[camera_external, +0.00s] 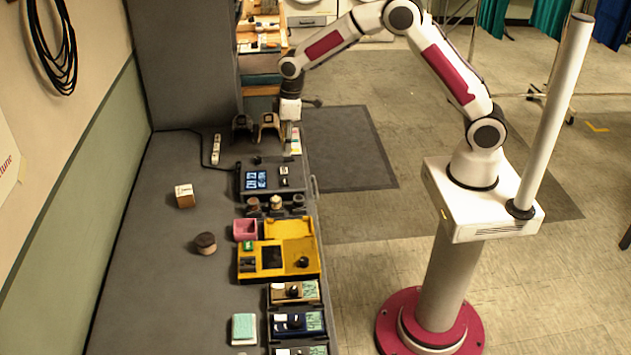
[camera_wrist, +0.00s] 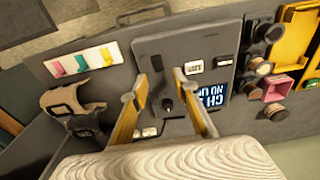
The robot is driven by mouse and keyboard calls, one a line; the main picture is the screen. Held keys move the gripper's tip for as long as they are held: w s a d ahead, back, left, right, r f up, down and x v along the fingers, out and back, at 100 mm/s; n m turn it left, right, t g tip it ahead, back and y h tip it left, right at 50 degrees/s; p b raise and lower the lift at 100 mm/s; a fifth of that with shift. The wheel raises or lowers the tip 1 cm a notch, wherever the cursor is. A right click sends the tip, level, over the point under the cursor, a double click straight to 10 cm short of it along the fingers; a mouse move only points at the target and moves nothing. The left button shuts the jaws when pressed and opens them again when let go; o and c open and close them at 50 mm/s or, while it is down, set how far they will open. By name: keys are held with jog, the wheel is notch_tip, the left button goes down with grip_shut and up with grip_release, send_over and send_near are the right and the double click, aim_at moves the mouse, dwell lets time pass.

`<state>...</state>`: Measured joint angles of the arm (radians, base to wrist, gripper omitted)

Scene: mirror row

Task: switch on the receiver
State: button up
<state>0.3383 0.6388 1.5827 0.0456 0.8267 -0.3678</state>
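The receiver is a dark grey box (camera_external: 244,190) with a lit blue-and-white screen (camera_external: 256,180) on the bench. In the wrist view its panel (camera_wrist: 160,48) shows a screen (camera_wrist: 215,97) with partly hidden text, "CH" and "NO LI". Two small white-framed switches (camera_wrist: 194,68) sit beside the screen; their positions are too small to tell. A short black knob or stub (camera_wrist: 168,104) stands on the panel. My gripper (camera_wrist: 167,95) is open, its two tan fingers apart on either side of the stub, with nothing held. In the external view my gripper (camera_external: 290,125) is at the receiver's far end.
Two headset-like holders (camera_external: 268,122) and a white strip with coloured tabs (camera_wrist: 82,63) lie beyond the receiver. A white power strip (camera_external: 216,148) is to its left. Dark knobs (camera_external: 298,201), a pink box (camera_external: 245,229) and a yellow case (camera_external: 285,258) are nearer the camera.

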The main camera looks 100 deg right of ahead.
aim_at(287, 158)
jog(key=r, duration=0.4)
jog(key=shift+s, duration=0.2)
dwell(0.6)
jog(key=shift+m+g, duration=0.4)
jog(key=shift+m, duration=0.3)
jog(key=s, duration=0.1)
jog(key=s+a+f, duration=0.1)
jog(key=s, duration=0.2)
jog(key=shift+s+a+f, duration=0.2)
jog(key=shift+a, duration=0.05)
jog(key=s+a+r+t, duration=0.1)
jog(key=s+a+r, duration=0.4)
jog(key=s, duration=0.4)
jog(key=s+a+r+n+t, duration=0.1)
jog(key=s+a+r+t, duration=0.1)
jog(key=s+a+r, duration=0.4)
jog(key=s+a+r+t, duration=0.2)
jog(key=s+a+r, duration=0.4)
jog(key=s, duration=0.7)
jog(key=shift+r, duration=0.3)
jog(key=shift+o, duration=0.7)
jog(key=shift+d, duration=0.15)
dwell(0.9)
